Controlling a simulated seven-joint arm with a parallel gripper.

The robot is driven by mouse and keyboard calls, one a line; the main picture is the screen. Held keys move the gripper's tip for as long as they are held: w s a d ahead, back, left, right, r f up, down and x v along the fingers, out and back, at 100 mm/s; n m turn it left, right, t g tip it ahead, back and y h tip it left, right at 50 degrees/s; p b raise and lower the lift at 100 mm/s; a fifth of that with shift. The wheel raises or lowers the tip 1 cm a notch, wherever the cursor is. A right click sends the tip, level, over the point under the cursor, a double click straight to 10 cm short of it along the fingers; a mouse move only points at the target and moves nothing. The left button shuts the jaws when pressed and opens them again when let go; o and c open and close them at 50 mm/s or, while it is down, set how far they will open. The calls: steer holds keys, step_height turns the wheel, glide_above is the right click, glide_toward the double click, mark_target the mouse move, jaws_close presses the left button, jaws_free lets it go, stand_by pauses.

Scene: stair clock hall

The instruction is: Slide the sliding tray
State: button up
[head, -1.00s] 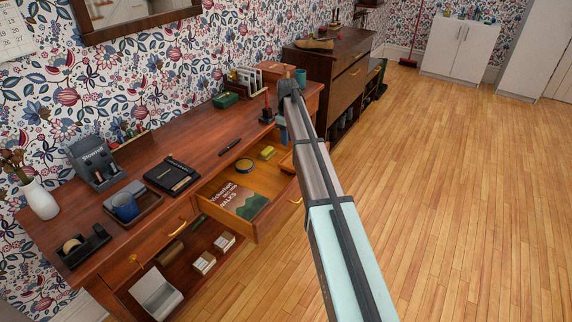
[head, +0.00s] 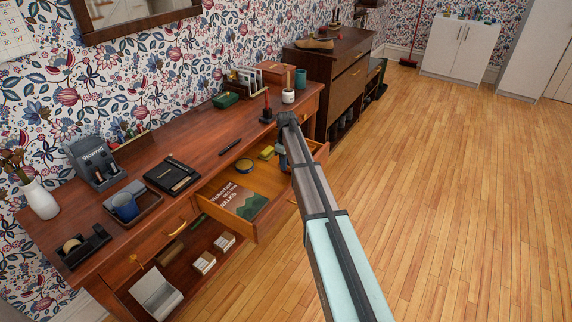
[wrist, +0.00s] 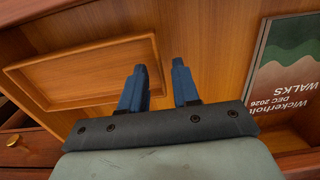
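The sliding tray (wrist: 85,74) is a shallow wooden tray inside the open drawer (head: 265,182). In the wrist view it lies at the left; in the head view my arm hides most of it. My gripper (wrist: 160,66) is open, with two blue fingers pointing into the drawer. In the wrist view its left finger overlaps the tray's inside near the right rim, and its right finger is just outside that rim. I cannot tell whether either finger touches it. In the head view my gripper (head: 282,157) is low at the drawer's right part.
A booklet (head: 239,201) lies flat in the drawer, also seen in the wrist view (wrist: 288,75). A candle holder (head: 267,115) and a white cup (head: 288,96) stand on the desktop above.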

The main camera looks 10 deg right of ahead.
steer(key=shift+f, duration=0.4)
jaws_close()
stand_by(1.3)
